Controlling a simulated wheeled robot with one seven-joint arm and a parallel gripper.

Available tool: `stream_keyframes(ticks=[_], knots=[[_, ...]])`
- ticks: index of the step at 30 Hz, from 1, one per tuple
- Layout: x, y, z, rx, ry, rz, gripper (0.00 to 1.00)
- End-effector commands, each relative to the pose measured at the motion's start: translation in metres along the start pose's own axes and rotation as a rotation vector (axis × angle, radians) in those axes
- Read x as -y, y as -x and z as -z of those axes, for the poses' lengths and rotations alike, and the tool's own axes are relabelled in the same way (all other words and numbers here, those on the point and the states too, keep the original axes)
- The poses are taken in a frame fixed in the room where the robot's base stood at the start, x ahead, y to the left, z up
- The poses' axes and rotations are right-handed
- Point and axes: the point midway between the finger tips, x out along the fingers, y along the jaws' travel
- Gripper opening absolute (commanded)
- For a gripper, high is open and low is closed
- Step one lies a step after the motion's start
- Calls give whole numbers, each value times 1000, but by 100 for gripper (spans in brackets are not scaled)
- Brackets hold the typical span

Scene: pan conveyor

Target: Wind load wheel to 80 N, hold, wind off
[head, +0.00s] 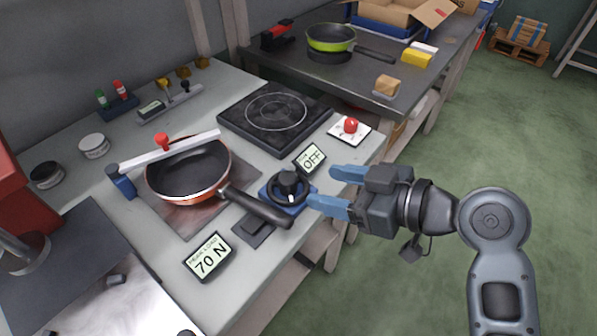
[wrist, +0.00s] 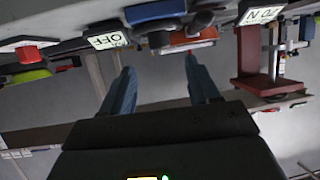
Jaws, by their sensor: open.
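The load wheel (head: 288,188) is a black hand wheel with a knob on a blue base, at the bench's front edge in the head view. The load display (head: 209,258) reads 70 N; it also shows upside down in the wrist view (wrist: 262,14). A red pan (head: 190,175) stands on a plate with its black handle reaching past the wheel. My gripper (head: 338,190) is open and empty, just right of the wheel, fingers pointing at it. In the wrist view my gripper (wrist: 160,85) has clear space between its blue fingers.
A second display (head: 311,158) reads OFF, near a black hotplate (head: 275,112) and a red button (head: 351,125) on a white plate. A grey table (head: 375,85) behind carries a green pan (head: 331,38). Green floor lies open at right.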

Motion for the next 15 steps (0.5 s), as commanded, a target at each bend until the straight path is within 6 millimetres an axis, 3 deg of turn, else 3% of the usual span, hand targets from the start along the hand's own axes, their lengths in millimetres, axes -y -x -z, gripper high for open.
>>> stream_keyframes(ticks=[15], knots=[[-1, -67, 1, -1, -1, -2, 61]])
